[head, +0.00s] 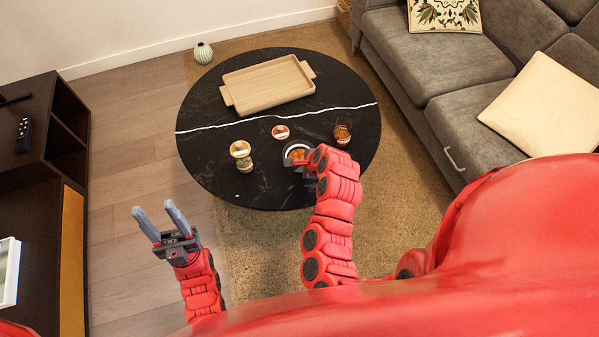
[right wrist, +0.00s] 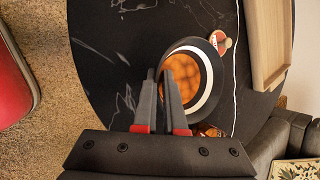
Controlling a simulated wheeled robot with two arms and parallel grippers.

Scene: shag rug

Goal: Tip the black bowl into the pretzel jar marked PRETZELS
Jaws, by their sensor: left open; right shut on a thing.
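The black bowl (head: 287,152) is on or just above the round table's near side, with orange-brown pieces inside. My right gripper (head: 299,162) is shut on its rim. In the right wrist view, the fingers (right wrist: 165,78) pinch the near edge of the bowl (right wrist: 210,62), which shows a white inner band and looks roughly level. A clear open jar (head: 343,133) with brown contents stands to the bowl's right; its label cannot be read. It shows partly in the right wrist view (right wrist: 210,130), behind the gripper. My left gripper (head: 166,222) is open and empty, off the table's left side.
A wooden tray (head: 265,87) fills the back of the black table (head: 205,125). A grey sofa (head: 440,70) is at right, a dark cabinet (head: 60,150) at left.

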